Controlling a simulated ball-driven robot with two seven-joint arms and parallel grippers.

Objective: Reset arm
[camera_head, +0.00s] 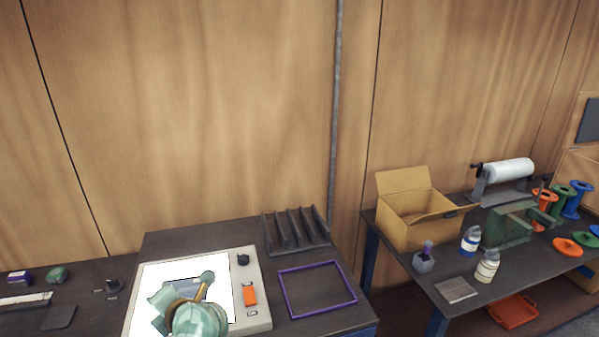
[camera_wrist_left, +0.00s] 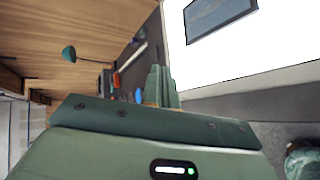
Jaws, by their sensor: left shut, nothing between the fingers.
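My left gripper (camera_wrist_left: 160,86) shows in the wrist view with its two green fingers together and nothing between them. In the head view my green arm parts cover the front middle of a lit white panel (camera_head: 222,268), and I cannot make out the fingertips there. A dark grey rectangle lies on the panel, partly hidden by my arm; it also shows in the wrist view (camera_wrist_left: 217,14), off to the right of the fingers. My right gripper is in neither view. I see no flanged pipe that I can be sure of.
The panel housing has an orange switch (camera_head: 250,295) and a black knob (camera_head: 243,259). A purple frame (camera_head: 284,291) lies to its right, and a dark slotted rack (camera_head: 294,246) stands behind. A cardboard box (camera_head: 405,232), bottles and spools stand on the right table.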

